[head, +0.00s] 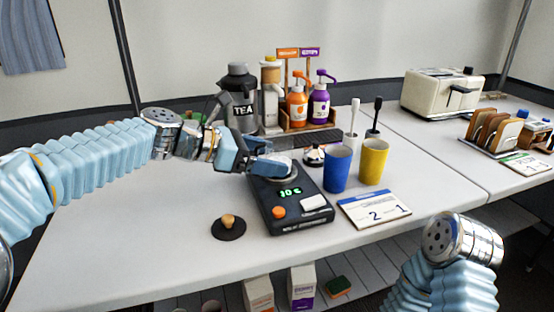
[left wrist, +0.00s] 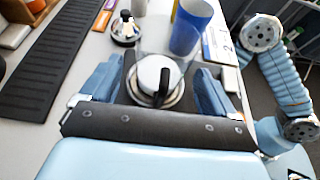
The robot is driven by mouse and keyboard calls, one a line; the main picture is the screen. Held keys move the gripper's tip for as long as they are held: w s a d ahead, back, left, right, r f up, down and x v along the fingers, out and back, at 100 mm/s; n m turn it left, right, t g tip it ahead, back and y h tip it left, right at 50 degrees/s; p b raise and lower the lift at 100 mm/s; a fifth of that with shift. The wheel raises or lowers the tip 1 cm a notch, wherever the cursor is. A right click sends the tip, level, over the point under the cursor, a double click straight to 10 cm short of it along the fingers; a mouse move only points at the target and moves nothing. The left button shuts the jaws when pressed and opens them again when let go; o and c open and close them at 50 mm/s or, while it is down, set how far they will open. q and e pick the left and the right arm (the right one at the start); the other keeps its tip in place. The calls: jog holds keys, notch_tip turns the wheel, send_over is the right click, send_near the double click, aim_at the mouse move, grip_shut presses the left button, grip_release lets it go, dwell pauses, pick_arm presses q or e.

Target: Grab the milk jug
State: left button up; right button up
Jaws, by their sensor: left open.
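What looks like the milk jug, a round silver vessel with a black handle (left wrist: 160,84), stands on the black heating plate with a green display (head: 288,207). In the left wrist view it sits between the two blue fingers of my left gripper (left wrist: 156,90), with a visible gap on each side. In the head view my left gripper (head: 264,164) reaches over the back of the plate and hides most of the jug. The gripper is open. My right arm shows at the lower right of the head view, but its gripper does not.
A blue cup (head: 337,168) and a yellow cup (head: 373,162) stand right of the plate, near a numbered card (head: 374,209). A tea urn (head: 241,98) and pump bottles (head: 319,105) stand behind.

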pick_arm(q)
jog(key=x, duration=0.2)
jog(key=shift+d+f, duration=0.15)
jog(key=shift+d, duration=0.05)
jog(key=c, duration=1.2)
jog(key=shift+r, duration=0.2)
